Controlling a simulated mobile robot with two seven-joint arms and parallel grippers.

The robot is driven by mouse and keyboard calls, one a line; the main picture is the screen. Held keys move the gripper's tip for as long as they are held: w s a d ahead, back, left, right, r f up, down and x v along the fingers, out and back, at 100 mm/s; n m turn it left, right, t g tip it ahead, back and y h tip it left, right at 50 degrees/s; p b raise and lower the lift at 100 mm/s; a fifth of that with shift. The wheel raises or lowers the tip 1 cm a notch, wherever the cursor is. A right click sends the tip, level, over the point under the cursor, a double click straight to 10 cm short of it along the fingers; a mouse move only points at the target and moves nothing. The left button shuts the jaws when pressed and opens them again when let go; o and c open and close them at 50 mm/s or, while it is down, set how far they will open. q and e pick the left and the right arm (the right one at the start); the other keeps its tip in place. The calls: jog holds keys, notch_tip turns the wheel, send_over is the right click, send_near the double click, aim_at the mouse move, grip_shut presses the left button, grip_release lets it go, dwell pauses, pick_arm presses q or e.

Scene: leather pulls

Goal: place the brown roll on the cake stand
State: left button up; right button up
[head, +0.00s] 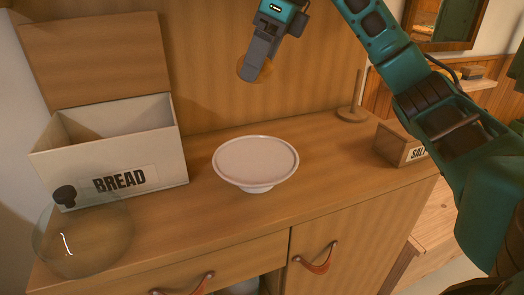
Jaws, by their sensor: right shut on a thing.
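The brown roll (264,71) is held in my right gripper (255,68), up in the air behind and above the cake stand. The gripper's fingers hide part of the roll. The cake stand (256,160) is a white, round, footed plate near the middle of the wooden counter. Its top is empty. My left gripper is not in view.
An open bread box (120,179) stands on the left of the counter. A glass dome (85,240) with a dark knob is at the front left. A salt box (398,147) and a wooden upright holder (353,112) stand at the right. Leather pulls (318,265) hang on the counter's front.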

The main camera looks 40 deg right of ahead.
notch_tip(320, 180, down, 13)
jog(key=shift+r+b, duration=0.1)
jog(key=shift+b, duration=1.05)
notch_tip(320, 180, down, 4)
jog(key=shift+r+b, duration=0.1)
jog(key=shift+b, duration=0.3)
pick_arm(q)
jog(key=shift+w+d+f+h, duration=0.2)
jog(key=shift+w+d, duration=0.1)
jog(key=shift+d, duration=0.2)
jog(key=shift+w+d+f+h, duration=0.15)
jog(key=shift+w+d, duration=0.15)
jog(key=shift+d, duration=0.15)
pick_arm(e)
jog(key=o, duration=0.9)
jog(key=shift+f, duration=0.2)
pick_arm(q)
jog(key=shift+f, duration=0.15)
